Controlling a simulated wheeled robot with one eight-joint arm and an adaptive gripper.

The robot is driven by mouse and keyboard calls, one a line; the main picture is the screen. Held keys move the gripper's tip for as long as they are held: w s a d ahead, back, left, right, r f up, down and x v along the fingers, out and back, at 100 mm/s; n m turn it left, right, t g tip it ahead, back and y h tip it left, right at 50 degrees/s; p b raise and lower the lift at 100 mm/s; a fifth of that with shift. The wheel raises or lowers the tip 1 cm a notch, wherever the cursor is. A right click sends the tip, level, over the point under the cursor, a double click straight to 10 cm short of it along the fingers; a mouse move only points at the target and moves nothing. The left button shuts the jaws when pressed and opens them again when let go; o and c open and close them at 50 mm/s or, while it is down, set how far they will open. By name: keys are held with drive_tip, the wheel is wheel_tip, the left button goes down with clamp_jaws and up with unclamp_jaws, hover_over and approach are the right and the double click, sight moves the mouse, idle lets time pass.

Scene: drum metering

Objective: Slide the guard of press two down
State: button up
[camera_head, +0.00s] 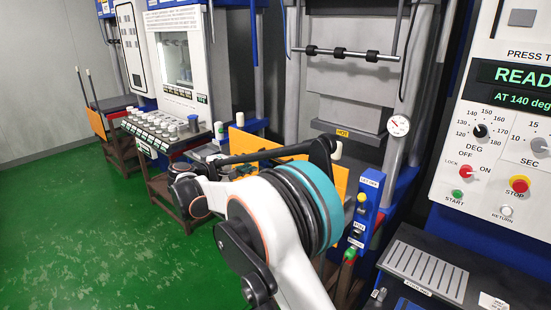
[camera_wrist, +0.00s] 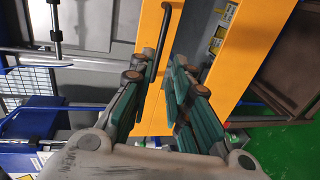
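The control panel (camera_head: 505,130) at the right reads "PRESS T" before the picture edge cuts it off. Left of it stands a grey press with an orange panel (camera_head: 341,180) low in its front, which looks like the guard. My arm hides much of that panel. In the wrist view the orange panel (camera_wrist: 148,22) carries a long dark handle bar (camera_wrist: 163,38). My gripper (camera_wrist: 158,72) has its green-padded fingers apart, with the near end of the bar showing between their tips. I cannot tell whether they touch it.
A grey bar with black rollers (camera_head: 340,53) crosses the press above a plate labelled HOT (camera_head: 343,132). A gauge (camera_head: 398,125) and a blue button box (camera_head: 363,207) are close on the right. A white cabinet (camera_head: 175,60) stands left. Green floor (camera_head: 90,220) is open.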

sight(273, 158)
drive_tip(key=b+x, duration=0.2)
drive_tip(key=x, duration=1.1)
drive_tip(key=shift+w+a+f, duration=0.1)
drive_tip(key=shift+w, duration=0.2)
clamp_jaws()
